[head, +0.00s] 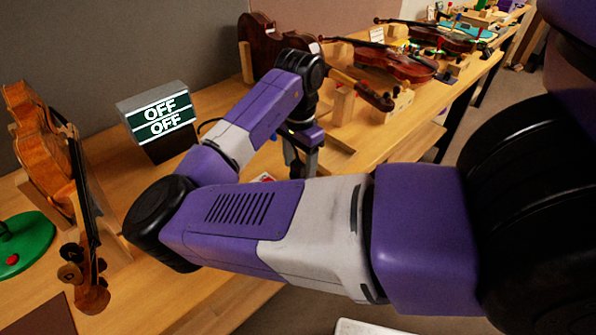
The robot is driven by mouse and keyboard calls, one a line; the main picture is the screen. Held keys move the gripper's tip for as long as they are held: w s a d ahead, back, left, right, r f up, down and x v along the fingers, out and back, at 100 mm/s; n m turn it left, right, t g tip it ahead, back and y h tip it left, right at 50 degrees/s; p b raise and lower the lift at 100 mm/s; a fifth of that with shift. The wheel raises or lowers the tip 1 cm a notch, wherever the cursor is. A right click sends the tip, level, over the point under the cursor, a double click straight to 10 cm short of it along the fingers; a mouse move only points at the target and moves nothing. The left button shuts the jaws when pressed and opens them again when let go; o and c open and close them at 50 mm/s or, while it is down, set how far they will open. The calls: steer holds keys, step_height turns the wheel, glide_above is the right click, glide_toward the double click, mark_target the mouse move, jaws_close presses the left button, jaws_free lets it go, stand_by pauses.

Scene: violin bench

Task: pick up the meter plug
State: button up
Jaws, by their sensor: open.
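A meter (158,118) with a green display reading OFF on two lines stands on the wooden bench at the left. I cannot make out the meter plug; my arm covers much of the bench to the right of the meter. My gripper (298,170) points down over the bench to the right of the meter, open. Its fingertips are small and partly hidden behind my forearm, and I see nothing held between them.
A violin (45,150) stands in a wooden support at the left, near a green round base (26,238). Another violin (265,45) leans near the wall behind my arm. More violins (395,62) lie along the bench toward the back right. A small red-and-white item (264,177) lies beside my gripper.

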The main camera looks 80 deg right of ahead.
jaws_close()
